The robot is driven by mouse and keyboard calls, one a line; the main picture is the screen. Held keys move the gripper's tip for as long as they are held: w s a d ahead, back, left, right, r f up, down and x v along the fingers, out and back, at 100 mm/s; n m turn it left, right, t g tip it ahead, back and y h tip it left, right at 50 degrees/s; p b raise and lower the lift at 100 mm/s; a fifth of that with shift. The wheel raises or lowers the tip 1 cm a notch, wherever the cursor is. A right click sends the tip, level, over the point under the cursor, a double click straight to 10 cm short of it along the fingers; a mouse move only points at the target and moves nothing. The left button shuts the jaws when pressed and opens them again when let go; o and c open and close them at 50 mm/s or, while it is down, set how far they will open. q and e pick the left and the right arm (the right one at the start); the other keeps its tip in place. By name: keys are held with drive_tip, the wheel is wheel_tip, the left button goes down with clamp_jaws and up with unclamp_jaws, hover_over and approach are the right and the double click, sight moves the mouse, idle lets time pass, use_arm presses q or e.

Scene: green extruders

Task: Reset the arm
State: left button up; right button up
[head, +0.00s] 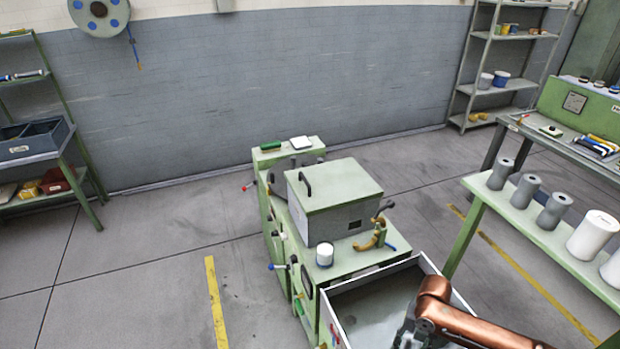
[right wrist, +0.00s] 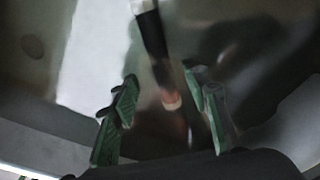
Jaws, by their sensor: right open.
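My copper-coloured right arm (head: 470,320) comes in from the lower right, over an open metal tray (head: 345,303) at the front of the green machine (head: 300,240). My right gripper hangs low over the tray, mostly cut off by the bottom edge in the head view. In the right wrist view, the right gripper's green-padded fingers (right wrist: 160,105) are apart. A dark, rod-like shape with a pale end (right wrist: 152,42) shows beyond and between the fingers; I cannot tell whether it is an object or a reflection. My left gripper is not in view.
A grey box (head: 335,207), a small white-topped jar (head: 324,254) and a brass clamp-like part (head: 375,238) are on the machine. A green-edged bench (head: 550,240) with grey and white cylinders stands right. Shelves stand at the back right and left. Floor left of the machine is clear.

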drive_tip(key=f, duration=0.6)
drive_tip(key=shift+s+a+f+b, duration=0.15)
drive_tip(key=shift+s+f+b, duration=0.15)
drive_tip(key=shift+s, duration=0.1)
drive_tip(key=shift+r, duration=1.2)
drive_tip(key=shift+f, duration=0.15)
